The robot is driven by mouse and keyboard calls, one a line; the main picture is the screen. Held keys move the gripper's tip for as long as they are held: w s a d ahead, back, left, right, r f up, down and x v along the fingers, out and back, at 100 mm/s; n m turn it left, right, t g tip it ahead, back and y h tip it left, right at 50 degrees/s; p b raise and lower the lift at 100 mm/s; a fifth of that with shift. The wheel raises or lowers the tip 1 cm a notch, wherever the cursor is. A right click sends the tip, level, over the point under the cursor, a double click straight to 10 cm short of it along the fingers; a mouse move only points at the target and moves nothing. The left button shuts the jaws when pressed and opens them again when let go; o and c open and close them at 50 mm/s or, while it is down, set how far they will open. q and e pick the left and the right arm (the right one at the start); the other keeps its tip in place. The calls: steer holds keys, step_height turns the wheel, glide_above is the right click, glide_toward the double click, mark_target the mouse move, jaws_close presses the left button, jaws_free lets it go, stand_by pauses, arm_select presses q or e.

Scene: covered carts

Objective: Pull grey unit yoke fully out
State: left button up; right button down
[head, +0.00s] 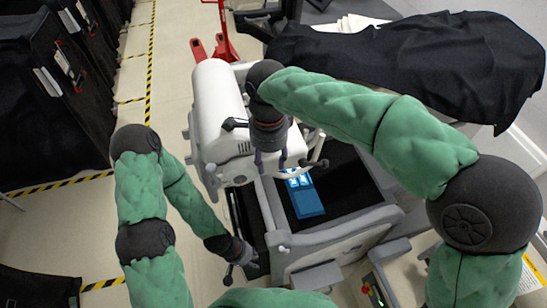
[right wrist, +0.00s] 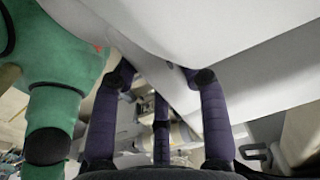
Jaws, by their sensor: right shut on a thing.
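The grey unit has a rounded pale housing (head: 218,108) standing over a grey base (head: 335,240), in the middle of the head view. My right gripper (head: 270,165) points down at the right side of the housing. In the right wrist view its dark fingers (right wrist: 160,85) are shut on a pale grey bar (right wrist: 152,75), which I take to be the yoke. The bar runs diagonally between the fingers. The full yoke is hidden behind my gripper and arm in the head view. My left gripper (head: 236,264) is low beside the base's left edge; its fingers are too small to read.
A blue folder (head: 308,203) lies on the unit's black top. A black cloth (head: 420,65) covers a cart at the upper right. A red pallet jack (head: 222,40) stands behind. Dark cabinets (head: 45,110) line the left, with open floor (head: 165,80) between.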

steer(key=shift+s+a+f, duration=0.1)
steer(key=c, duration=0.6)
jaws_free()
steer(key=shift+c, duration=0.2)
steer(key=shift+s+a, duration=0.15)
steer(key=shift+r, duration=0.4)
step_height(320, 180, up, 11)
steer(key=shift+r, duration=0.2)
